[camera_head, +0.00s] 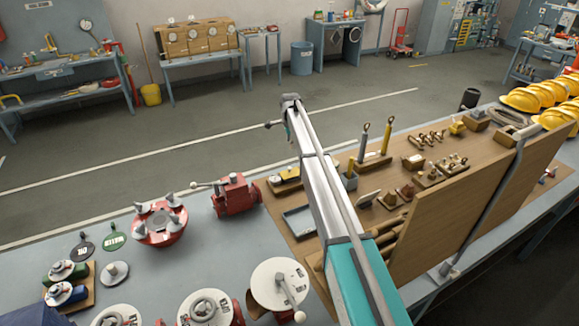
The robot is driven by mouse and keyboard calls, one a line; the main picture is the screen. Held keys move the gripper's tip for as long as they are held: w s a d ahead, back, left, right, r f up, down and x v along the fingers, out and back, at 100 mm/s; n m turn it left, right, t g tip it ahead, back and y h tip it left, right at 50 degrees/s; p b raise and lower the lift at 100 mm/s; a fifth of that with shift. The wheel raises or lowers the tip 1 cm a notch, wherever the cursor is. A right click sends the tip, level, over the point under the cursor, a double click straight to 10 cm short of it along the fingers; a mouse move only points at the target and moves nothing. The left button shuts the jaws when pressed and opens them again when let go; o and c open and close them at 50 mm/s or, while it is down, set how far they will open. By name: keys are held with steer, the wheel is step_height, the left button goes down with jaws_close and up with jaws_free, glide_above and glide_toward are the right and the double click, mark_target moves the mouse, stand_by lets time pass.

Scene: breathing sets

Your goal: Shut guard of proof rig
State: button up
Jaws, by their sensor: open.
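I cannot tell which item is the proof rig, and no part is clearly its guard. A red block-shaped device with a side lever (235,196) stands on the grey bench, left of my arm. A red round flanged device with grey knobs (160,224) stands to its left. A large brown panel (440,225) stands tilted at the right of the bench, with a grey bar along it. My silver and teal arm reaches up across the middle of the view. Its far end is over the bench's back side, and no gripper fingers can be made out.
A wooden board (290,222) with small fittings and upright cylinders lies under and right of my arm. White round discs with labels (280,284) stand at the front. Yellow helmets (522,99) sit at the far right.

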mark_target(290, 167)
steer(key=shift+f, duration=0.1)
stand_by(0.3)
steer(key=f+b, duration=1.3)
steer(key=shift+w+a+f+b, duration=0.1)
steer(key=shift+w+f+b, duration=0.15)
steer(key=shift+f+b, duration=0.1)
stand_by(0.4)
stand_by(0.4)
jaws_close()
